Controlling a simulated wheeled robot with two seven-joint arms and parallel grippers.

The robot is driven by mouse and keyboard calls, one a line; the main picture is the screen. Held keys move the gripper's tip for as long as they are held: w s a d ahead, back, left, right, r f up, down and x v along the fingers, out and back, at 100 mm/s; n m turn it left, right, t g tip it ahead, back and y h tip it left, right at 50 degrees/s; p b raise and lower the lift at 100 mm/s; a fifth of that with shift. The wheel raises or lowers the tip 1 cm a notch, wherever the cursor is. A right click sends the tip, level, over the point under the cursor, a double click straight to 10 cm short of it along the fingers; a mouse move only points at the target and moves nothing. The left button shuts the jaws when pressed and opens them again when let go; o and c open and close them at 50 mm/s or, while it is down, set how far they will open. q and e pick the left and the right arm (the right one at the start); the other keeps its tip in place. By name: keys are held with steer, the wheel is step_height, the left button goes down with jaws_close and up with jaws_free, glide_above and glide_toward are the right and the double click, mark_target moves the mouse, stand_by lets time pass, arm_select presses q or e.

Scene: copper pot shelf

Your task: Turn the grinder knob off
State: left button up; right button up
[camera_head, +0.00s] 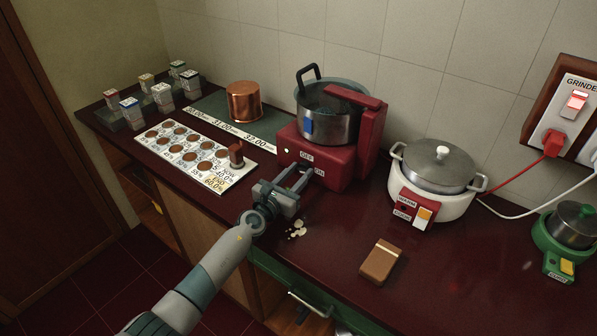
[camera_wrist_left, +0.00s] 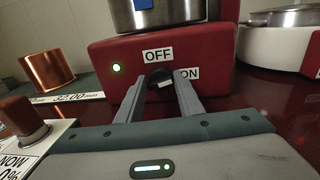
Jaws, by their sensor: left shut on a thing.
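The grinder is a red machine (camera_head: 315,163) with a steel pot (camera_head: 330,115) on top. Its front carries OFF and ON labels and a lit green light, which also show on the red front in the left wrist view (camera_wrist_left: 215,88). The black knob (camera_wrist_left: 160,77) sits between the OFF and ON labels. My left gripper (camera_head: 308,172) is shut on the knob, with a fingertip on each side of it in the left wrist view (camera_wrist_left: 161,82). A white mark shows on the knob's lower part. The knob is mostly hidden in the head view. My right gripper is not in view.
A copper pot (camera_head: 243,101) and a board with round brown samples (camera_head: 243,172) lie left of the grinder. A white cooker (camera_head: 437,178) stands right. A brown block (camera_head: 381,262) lies near the front. A red plug (camera_head: 553,142) is in the GRINDER wall socket.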

arm_select(q)
steer(key=shift+f+n+p, duration=0.1)
steer(key=shift+n+p, duration=0.7)
steer(key=shift+n, duration=1.1)
steer(key=o, duration=1)
steer(key=shift+d, duration=0.1)
steer(key=shift+s+a+p, duration=0.35)
steer(key=shift+s+a, duration=0.1)
steer(key=p+v, duration=0.1)
steer(key=v, duration=0.4)
steer(key=p+v, duration=0.1)
steer(key=v, duration=0.3)
steer(key=p+v, duration=0.1)
steer(key=v, duration=0.4)
steer(key=shift+s+a+r, duration=0.2)
steer(key=shift+s+r, duration=0.05)
steer(key=shift+r, duration=0.05)
steer(key=shift+v, duration=0.8)
